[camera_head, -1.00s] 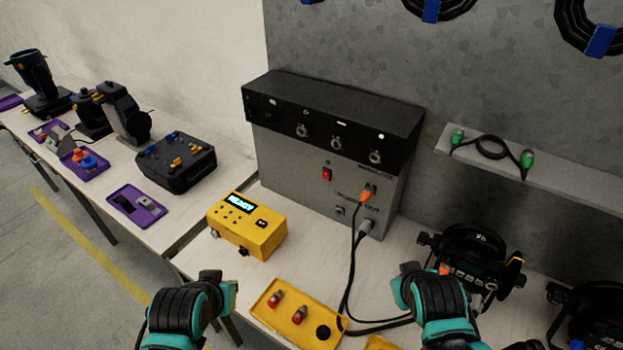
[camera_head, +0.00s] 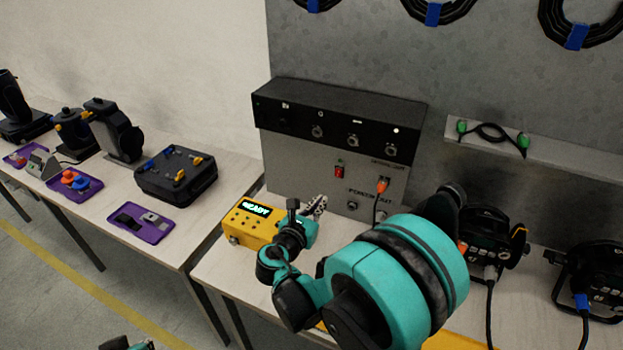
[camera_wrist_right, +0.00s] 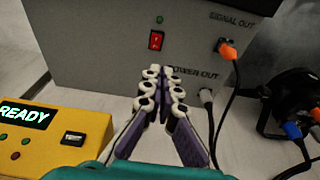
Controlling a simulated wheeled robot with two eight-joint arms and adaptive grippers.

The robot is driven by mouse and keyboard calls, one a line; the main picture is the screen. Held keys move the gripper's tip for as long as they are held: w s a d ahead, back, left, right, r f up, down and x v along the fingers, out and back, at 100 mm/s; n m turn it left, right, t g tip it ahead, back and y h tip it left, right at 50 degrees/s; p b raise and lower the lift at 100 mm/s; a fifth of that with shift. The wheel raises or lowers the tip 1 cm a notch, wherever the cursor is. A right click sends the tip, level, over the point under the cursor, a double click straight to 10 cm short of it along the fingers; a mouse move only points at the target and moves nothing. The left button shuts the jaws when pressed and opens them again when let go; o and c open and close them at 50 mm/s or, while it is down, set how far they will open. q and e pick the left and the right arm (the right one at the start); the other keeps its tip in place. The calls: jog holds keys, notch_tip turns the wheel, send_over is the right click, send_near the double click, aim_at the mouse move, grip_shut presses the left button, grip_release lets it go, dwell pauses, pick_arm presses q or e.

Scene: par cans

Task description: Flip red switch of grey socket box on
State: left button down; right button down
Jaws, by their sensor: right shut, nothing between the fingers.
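The grey socket box (camera_head: 330,160) with a black top panel stands against the grey wall on the table. Its red switch (camera_head: 339,171) is on the front face; in the right wrist view the red switch (camera_wrist_right: 156,40) shows above and a little left of my fingertips. My right gripper (camera_head: 318,203) is in front of the box's lower front, apart from the switch. Its fingertips (camera_wrist_right: 161,72) are together with nothing between them. The left gripper is at most a sliver at the bottom edge of the head view, and its fingers are hidden.
A yellow box (camera_head: 249,216) with a lit READY display stands left of my right gripper. An orange plug (camera_head: 382,185) and cable are right of the switch. Black lamps (camera_head: 482,240) stand at the right. A black case (camera_head: 176,175) sits on the left table.

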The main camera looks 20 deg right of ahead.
jog(key=shift+w+a, duration=0.1)
jog(key=shift+a, duration=0.05)
jog(key=b, duration=0.3)
send_near(340, 171)
notch_tip(340, 171, down, 2)
jog(key=w+d, duration=0.4)
jog(key=shift+d+r+b, duration=0.3)
jog(key=shift+b, duration=0.1)
jog(key=shift+w+d, duration=0.1)
jog(key=shift+r, duration=0.15)
